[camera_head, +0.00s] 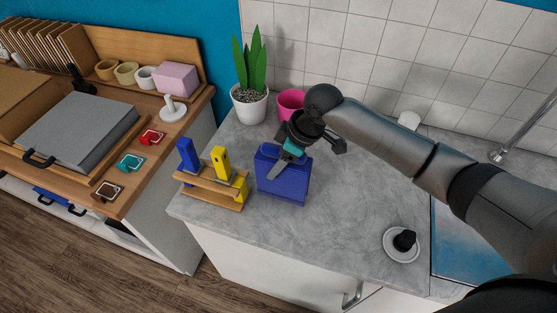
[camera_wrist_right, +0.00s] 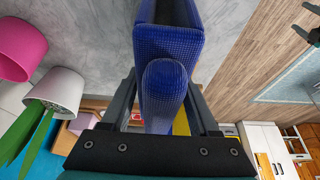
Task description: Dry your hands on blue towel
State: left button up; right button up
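The blue towel (camera_head: 290,187) stands as a thick folded block on the grey counter in the head view. In the right wrist view the blue towel (camera_wrist_right: 165,75) fills the middle, with a rounded fold nearest the camera. My right gripper (camera_head: 283,167) is above the towel and reaches down over its top. In the wrist view its two fingers (camera_wrist_right: 165,95) are spread, one on each side of the towel. Gaps show beside the near fold; whether the fingertips touch the cloth is unclear.
A wooden holder (camera_head: 213,194) with blue and yellow tools stands just left of the towel. A potted plant (camera_head: 250,104) and a pink pot (camera_head: 291,103) stand behind. A white dish (camera_head: 401,245) with a black knob and a blue sink (camera_head: 462,246) are at right.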

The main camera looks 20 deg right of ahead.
jog(key=o, duration=0.4)
jog(key=p+v, duration=0.1)
jog(key=v, duration=1.4)
jog(key=shift+s+d+r, duration=0.1)
jog(key=shift+d, duration=0.05)
